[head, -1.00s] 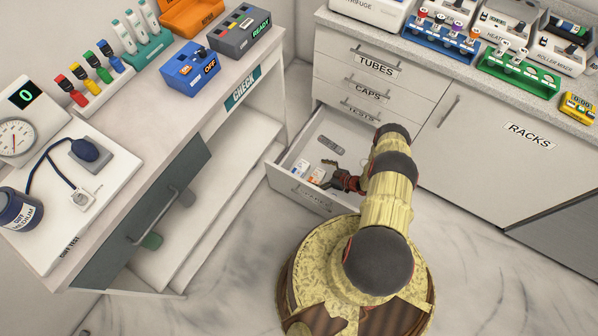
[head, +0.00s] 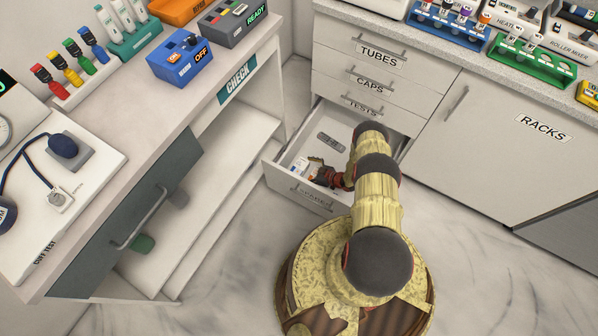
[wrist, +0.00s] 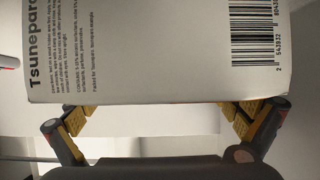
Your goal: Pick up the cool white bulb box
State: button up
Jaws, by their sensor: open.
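The lowest drawer (head: 282,187) of the back cabinet is pulled open. A small white box (head: 299,163) lies in it at the left. My gripper (head: 315,167) is low inside the drawer, close to this box on its right. In the wrist view, a white box (wrist: 160,60) with dark printing, a barcode and "Tsunepara" fills the upper part. Its near edge lies between and just beyond my two open fingers (wrist: 160,112). I cannot read "cool white" on any box. My gripper and arm hide part of the drawer.
A grey object (head: 331,142) lies farther back in the drawer. The drawer walls stand close around my gripper. The desk (head: 120,118) with its CHECK label is at the left. The RACKS cabinet (head: 490,150) is at the right.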

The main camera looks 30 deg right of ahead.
jog(key=shift+w+a+f, duration=0.15)
jog(key=shift+w, duration=0.1)
jog(key=shift+c, duration=0.8)
jog(key=c, duration=0.9)
